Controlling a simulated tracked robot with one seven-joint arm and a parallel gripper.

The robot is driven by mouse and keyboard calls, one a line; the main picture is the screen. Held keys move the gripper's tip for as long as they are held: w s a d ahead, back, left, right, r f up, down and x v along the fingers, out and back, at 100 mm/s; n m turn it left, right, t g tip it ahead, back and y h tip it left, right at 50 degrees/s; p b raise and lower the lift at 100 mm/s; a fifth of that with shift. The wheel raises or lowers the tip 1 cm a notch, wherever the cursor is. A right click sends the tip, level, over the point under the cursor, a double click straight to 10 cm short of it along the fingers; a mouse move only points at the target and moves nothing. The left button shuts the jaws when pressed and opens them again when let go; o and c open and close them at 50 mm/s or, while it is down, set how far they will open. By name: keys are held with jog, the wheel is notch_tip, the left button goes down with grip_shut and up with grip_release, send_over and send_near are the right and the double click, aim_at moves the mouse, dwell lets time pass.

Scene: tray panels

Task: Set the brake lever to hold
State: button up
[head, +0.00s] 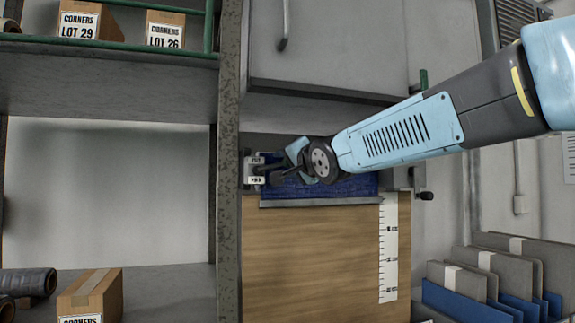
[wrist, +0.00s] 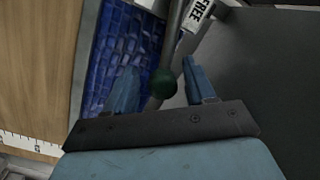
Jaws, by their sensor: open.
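The brake lever shows in the wrist view as a grey rod with a dark green ball knob (wrist: 163,83). Its white label reading FREE (wrist: 200,12) is beside the rod's upper end; no hold label is readable. In the head view the lever's small bracket with white labels (head: 254,170) sits by the grey post, and my gripper (head: 284,168) is just right of it, partly hiding the lever. In the wrist view my gripper (wrist: 160,66) is open, with the knob between its two blue fingers and no clear grip on it.
A blue patterned surface (wrist: 120,50) lies beside the lever, above a wooden panel (head: 310,260) with a white ruler strip (head: 389,250). The grey post (head: 229,150) stands close on the left. Shelves hold cartons (head: 94,292); upright folders (head: 480,285) stand at lower right.

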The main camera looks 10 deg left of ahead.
jog(key=shift+x, duration=1)
